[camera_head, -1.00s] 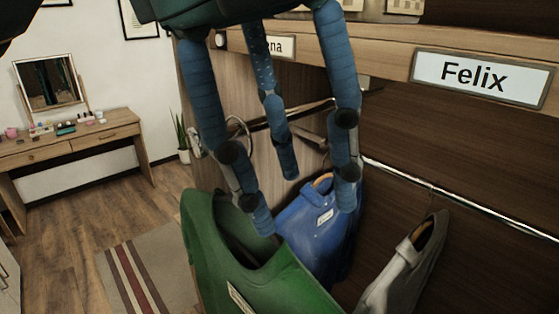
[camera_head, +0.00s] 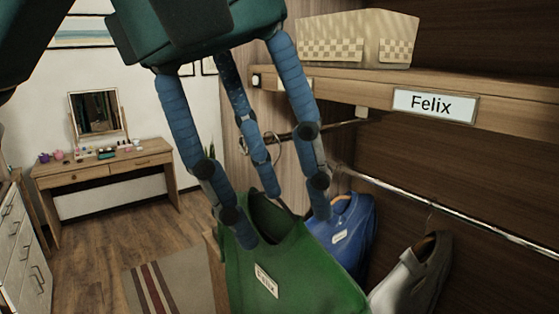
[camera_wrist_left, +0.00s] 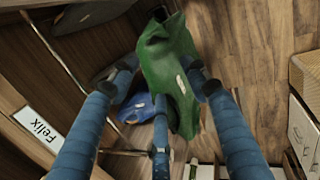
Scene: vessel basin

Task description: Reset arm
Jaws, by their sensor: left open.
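My left gripper (camera_head: 278,215) has three blue segmented fingers pointing down, spread open. It hangs in front of the wardrobe, with its fingertips over the upper part of a green garment (camera_head: 285,265) that bears a white name label (camera_head: 266,281). I cannot tell whether the fingertips touch the cloth or what holds the garment up. In the left wrist view the open fingers (camera_wrist_left: 162,72) surround the same green garment (camera_wrist_left: 165,50). A blue garment (camera_head: 350,232) hangs behind it. My right gripper is not in view.
A metal rail (camera_head: 440,205) runs under a wooden shelf with a "Felix" sign (camera_head: 435,104). A grey garment (camera_head: 415,270) hangs at the right, and a woven basket (camera_head: 355,38) stands on the shelf. A dressing table (camera_head: 105,170), drawers (camera_head: 22,250) and a striped rug (camera_head: 185,285) are at the left.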

